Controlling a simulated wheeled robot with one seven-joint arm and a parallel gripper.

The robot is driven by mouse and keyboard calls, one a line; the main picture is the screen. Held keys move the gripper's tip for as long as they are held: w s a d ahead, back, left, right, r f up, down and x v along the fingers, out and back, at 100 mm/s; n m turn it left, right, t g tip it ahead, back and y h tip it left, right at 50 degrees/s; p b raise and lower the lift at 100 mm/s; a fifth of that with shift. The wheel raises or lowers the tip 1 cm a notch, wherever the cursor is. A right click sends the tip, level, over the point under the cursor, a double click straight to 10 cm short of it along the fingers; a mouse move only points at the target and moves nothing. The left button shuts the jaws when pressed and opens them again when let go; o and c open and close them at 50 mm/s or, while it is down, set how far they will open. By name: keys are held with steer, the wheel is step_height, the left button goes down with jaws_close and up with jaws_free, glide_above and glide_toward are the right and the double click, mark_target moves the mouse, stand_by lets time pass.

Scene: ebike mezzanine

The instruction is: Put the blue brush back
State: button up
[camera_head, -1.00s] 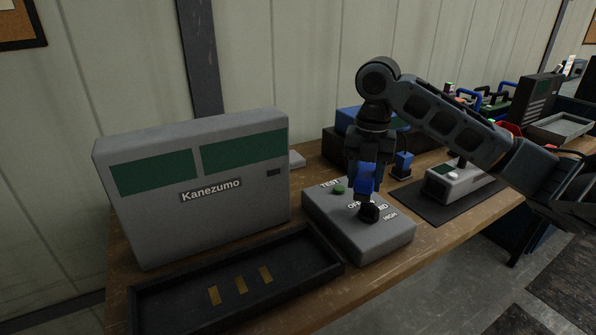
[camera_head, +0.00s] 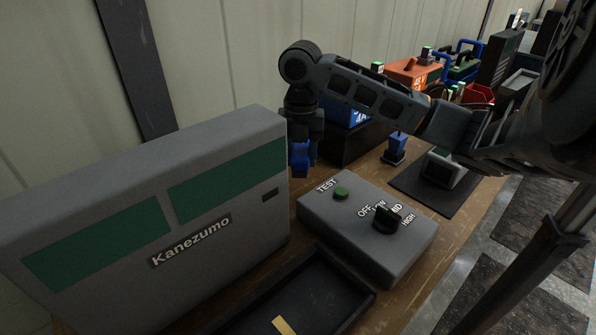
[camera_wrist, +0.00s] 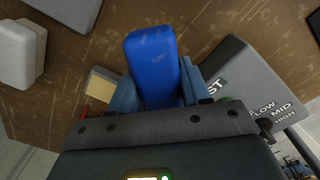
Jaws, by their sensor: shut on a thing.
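My gripper (camera_head: 303,146) is shut on the blue brush (camera_head: 300,157), just beyond the right end of the grey Kanezumo unit and behind the switch box. In the wrist view the blue brush (camera_wrist: 153,62) lies between the two blue-grey fingers (camera_wrist: 155,90), its blunt blue end pointing away from my palm. Its bristles cannot be made out. The brush appears to be above the wooden bench; whether it touches anything is hidden.
The Kanezumo unit (camera_head: 190,215) stands left and the switch box (camera_head: 370,228) in front. A black tray (camera_head: 335,290) lies nearest. Another small blue piece on a dark base (camera_head: 396,148) and a black mat (camera_head: 425,190) are right. A tan block (camera_wrist: 100,88) lies near my left finger.

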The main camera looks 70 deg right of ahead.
mark_target(300, 184)
steer(key=shift+f, duration=2.5)
steer(key=shift+f, duration=0.2)
steer(key=o, duration=1)
steer(key=shift+r, duration=0.1)
step_height(300, 184, up, 12)
steer(key=shift+r+b, duration=0.15)
steer(key=shift+b, duration=0.2)
